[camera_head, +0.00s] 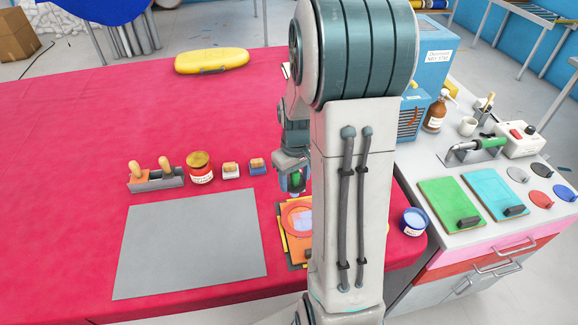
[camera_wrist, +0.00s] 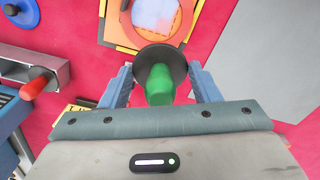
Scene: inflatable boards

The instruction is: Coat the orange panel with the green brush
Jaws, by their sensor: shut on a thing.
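The orange panel (camera_head: 296,238) lies on the red table, partly hidden behind my arm. It bears a ring around a pale bluish round patch, and it also shows at the top of the wrist view (camera_wrist: 116,25). My gripper (camera_head: 291,178) is just beyond the panel in the head view. In the wrist view its blue fingers (camera_wrist: 160,78) are shut on the green brush (camera_wrist: 159,84), whose green handle rises from a dark round head. The brush head overlaps the panel's near edge in that view. I cannot tell whether it touches the panel.
A grey mat (camera_head: 190,245) lies left of the panel. A wooden-handled tool holder (camera_head: 157,179), a labelled jar (camera_head: 200,168) and two small blocks stand behind it. A blue-rimmed tin (camera_head: 413,222) stands to the right. A side bench holds green (camera_head: 447,200) and cyan (camera_head: 492,190) panels.

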